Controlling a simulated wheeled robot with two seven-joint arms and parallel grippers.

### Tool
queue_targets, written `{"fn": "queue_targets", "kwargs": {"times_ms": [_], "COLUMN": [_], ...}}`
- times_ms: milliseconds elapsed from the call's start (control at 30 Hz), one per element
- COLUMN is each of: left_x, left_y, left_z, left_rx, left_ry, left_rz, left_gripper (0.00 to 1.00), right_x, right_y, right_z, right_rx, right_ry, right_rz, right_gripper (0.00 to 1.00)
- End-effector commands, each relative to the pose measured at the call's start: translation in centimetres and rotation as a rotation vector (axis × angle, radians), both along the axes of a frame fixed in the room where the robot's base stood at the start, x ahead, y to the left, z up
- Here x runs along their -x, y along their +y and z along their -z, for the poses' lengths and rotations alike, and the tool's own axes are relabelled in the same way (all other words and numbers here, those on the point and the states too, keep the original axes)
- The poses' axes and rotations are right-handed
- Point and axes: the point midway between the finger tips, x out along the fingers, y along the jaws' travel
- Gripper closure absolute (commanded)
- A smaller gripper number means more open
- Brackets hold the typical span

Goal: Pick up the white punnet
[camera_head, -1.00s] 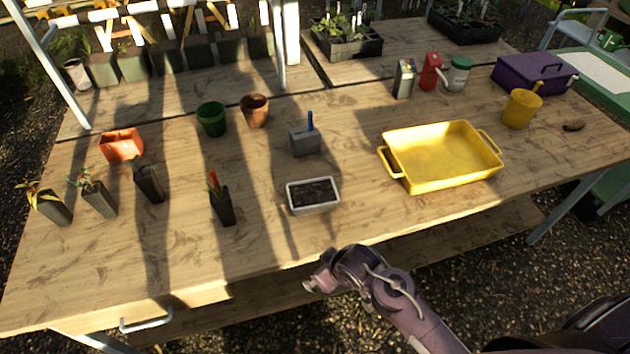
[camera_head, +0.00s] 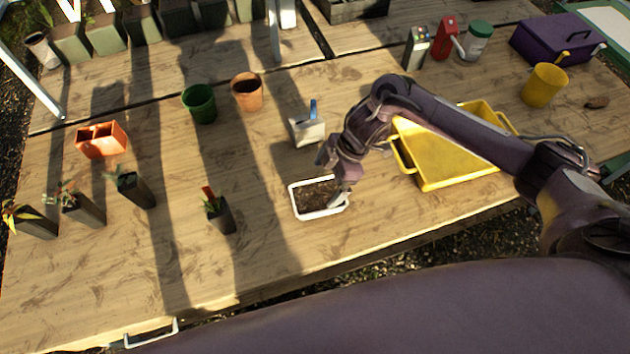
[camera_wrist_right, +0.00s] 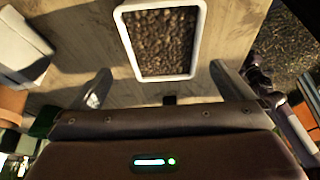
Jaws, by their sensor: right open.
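The white punnet (camera_head: 297,203) is a small white-rimmed tray filled with dark soil, standing on the wooden bench in front of the grey block. My right gripper (camera_head: 335,180) reaches down at the punnet's right end and hides part of that end. In the right wrist view the punnet (camera_wrist_right: 195,40) lies just beyond the fingertips. The gripper (camera_wrist_right: 160,85) is open there, with one finger on each side of the punnet's width and nothing between them. I cannot tell whether a finger touches the rim. My left gripper is not in view.
A yellow tray (camera_head: 440,183) stands right of the punnet, partly behind my right arm. A grey block (camera_head: 306,131) with a blue item is just behind. A small dark potted plant (camera_head: 221,218) stands to the left. The bench front between them is clear.

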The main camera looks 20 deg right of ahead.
Motion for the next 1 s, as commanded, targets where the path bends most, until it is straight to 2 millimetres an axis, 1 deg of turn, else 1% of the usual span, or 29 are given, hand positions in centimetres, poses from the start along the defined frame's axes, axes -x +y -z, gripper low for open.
{"fn": "queue_targets", "kwargs": {"times_ms": [33,133,300,400,500,567,700,800,1000], "left_x": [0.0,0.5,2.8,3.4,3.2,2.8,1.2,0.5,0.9], "left_y": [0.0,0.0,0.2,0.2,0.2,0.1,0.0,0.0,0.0], "left_z": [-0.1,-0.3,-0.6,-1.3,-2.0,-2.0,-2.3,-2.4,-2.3], "left_rx": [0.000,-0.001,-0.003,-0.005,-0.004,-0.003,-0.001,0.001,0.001], "left_ry": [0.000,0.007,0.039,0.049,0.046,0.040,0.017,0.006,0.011], "left_rz": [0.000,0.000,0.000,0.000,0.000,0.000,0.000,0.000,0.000], "left_gripper": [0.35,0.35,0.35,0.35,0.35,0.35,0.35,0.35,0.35], "right_x": [0.1,0.2,0.1,0.0,-0.1,-0.1,-0.2,-0.2,-0.2], "right_y": [-0.4,-0.2,0.5,1.0,1.5,1.9,2.3,2.3,2.3], "right_z": [0.0,0.7,2.4,3.4,4.8,5.7,6.9,7.2,7.1], "right_rx": [0.007,0.008,0.007,0.007,0.007,0.006,0.007,0.007,0.008], "right_ry": [0.012,0.021,0.019,0.018,0.018,0.018,0.015,0.014,0.013], "right_rz": [-0.002,-0.002,-0.001,-0.001,-0.001,-0.002,-0.003,-0.003,-0.002], "right_gripper": [0.00,0.00,0.00,0.00,0.00,0.00,0.00,0.00,0.00]}}
